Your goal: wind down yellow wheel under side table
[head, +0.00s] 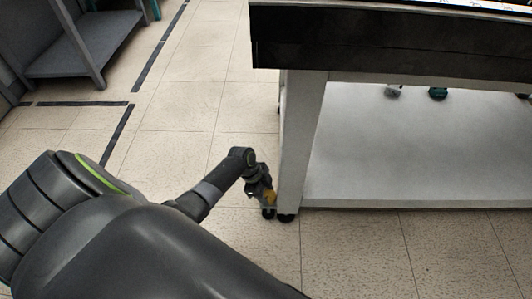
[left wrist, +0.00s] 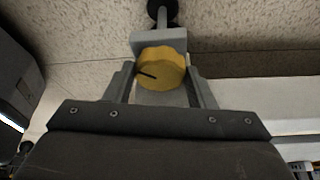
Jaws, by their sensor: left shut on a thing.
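The yellow wheel (left wrist: 162,70) sits between the two fingers of my left gripper (left wrist: 160,85) in the left wrist view. It is a ridged yellow knob with a dark line on its face, seated at a grey bracket. The gripper is shut on it. In the head view my left gripper (head: 262,193) is low beside the near left leg of the side table (head: 292,150), and a bit of the yellow wheel (head: 270,196) shows there. Black feet are at the leg's bottom. My right gripper is not in view.
The table has a dark top edge (head: 380,48) and a white lower shelf (head: 410,160). A grey shelf unit (head: 85,55) stands at the upper left. Black tape lines (head: 120,135) mark the tiled floor. The floor left of the table is clear.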

